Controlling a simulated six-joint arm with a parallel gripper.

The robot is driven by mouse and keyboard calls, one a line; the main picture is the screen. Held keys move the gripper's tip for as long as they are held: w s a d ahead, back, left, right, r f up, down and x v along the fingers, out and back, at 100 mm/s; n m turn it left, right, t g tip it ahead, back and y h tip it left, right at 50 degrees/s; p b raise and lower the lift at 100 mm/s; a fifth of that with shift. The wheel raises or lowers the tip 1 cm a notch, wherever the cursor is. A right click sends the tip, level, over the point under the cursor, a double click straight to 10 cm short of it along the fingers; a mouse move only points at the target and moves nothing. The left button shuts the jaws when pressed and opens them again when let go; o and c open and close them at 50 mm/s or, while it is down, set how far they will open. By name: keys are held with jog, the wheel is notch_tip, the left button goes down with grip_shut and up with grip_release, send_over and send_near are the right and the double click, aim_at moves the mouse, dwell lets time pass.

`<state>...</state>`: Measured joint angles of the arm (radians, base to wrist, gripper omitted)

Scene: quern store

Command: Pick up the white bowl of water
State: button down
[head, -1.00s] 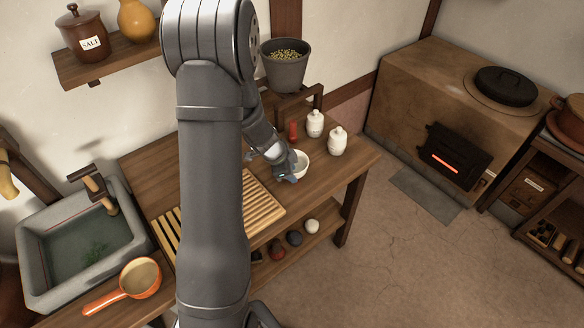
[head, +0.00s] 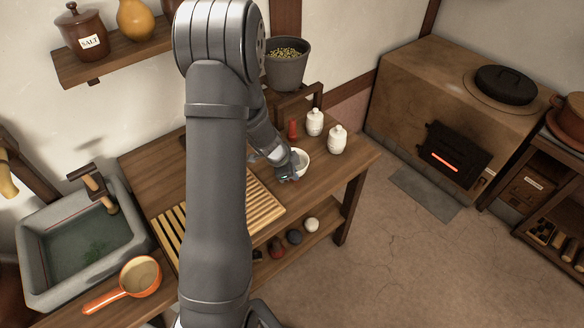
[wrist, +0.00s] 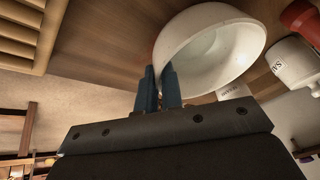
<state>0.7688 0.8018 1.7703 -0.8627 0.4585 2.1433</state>
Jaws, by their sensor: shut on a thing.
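The white bowl (head: 303,159) is on the wooden table in the head view, near the table's right part. It also shows large in the wrist view (wrist: 230,50), with its pale inside partly visible. My gripper (head: 287,174) is at the bowl's near left side. In the wrist view my gripper's blue fingers (wrist: 158,88) are close together at the bowl's rim, one on each side of its wall. It is shut on the bowl. I cannot tell whether the bowl is clear of the table, and the water is hard to make out.
Two white lidded jars (head: 337,140) and a red item (head: 293,129) stand just behind the bowl. A slatted wooden rack (head: 262,199) lies to its left. A grey pot (head: 287,65) stands behind. A stone sink (head: 80,245) and orange pan (head: 138,279) are at the left.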

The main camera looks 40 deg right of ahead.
jog(key=shift+r, duration=0.15)
jog(key=shift+r, duration=1.1)
jog(key=shift+s+r, duration=0.1)
jog(key=shift+r, duration=0.85)
jog(key=s+d+r, duration=0.1)
jog(key=s+r, duration=0.5)
jog(key=s, duration=0.5)
jog(key=shift+d+r, duration=0.3)
jog(key=shift+d, duration=0.1)
